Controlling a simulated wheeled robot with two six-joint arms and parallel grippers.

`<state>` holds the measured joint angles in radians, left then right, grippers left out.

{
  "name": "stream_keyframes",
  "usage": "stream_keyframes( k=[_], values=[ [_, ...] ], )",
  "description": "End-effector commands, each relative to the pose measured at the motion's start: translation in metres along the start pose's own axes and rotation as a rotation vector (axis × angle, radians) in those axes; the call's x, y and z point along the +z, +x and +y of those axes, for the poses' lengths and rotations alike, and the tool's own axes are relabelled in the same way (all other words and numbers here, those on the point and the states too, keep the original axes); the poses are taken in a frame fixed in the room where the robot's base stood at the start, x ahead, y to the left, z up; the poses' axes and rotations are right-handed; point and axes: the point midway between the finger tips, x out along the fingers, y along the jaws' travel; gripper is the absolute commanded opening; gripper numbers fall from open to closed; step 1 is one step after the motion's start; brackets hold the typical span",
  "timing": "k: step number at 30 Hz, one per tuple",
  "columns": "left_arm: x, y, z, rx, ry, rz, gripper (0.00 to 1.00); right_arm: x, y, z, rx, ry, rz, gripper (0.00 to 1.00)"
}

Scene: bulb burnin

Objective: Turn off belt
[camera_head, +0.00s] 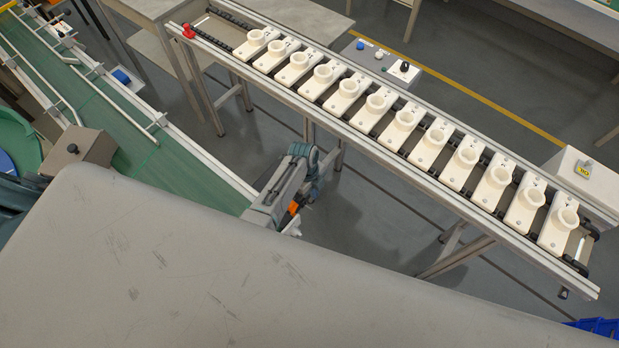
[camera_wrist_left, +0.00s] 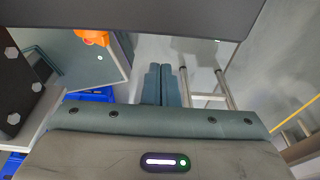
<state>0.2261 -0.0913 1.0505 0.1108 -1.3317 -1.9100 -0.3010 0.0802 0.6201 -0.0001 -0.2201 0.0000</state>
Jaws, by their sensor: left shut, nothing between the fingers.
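A long roller conveyor belt (camera_head: 216,30) carries a row of several white lamp sockets (camera_head: 375,105). A grey control box (camera_head: 420,84) behind it has a blue button (camera_head: 360,45), a pale button (camera_head: 379,54) and a black knob on a white plate (camera_head: 404,67). A green belt (camera_head: 105,112) runs at the left. My right gripper is not in view.
A brown box (camera_head: 88,146) with a black knob sits beside the green belt. A red part (camera_head: 188,31) is at the far left belt end. Floor shows between the belts.

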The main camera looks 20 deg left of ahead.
Motion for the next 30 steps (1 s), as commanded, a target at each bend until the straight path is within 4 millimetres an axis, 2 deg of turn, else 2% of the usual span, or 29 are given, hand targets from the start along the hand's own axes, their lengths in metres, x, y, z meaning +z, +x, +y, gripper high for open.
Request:
stream_keyframes(
  k=[6,12,18,26,30],
  values=[
    [0.004,-0.04,-0.001,-0.003,0.0,0.0,0.0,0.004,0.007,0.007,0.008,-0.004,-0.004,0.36],
    [0.006,-0.069,0.0,-0.001,0.001,0.001,0.0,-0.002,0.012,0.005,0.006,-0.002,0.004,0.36],
    [0.007,-0.08,0.0,0.002,0.0,0.003,0.0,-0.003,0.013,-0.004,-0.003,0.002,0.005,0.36],
    [0.007,-0.081,0.0,0.002,0.0,0.004,0.0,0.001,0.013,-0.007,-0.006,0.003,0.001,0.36],
    [0.008,-0.079,-0.004,-0.008,-0.016,0.008,0.0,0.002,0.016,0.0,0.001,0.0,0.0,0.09]
  ],
)
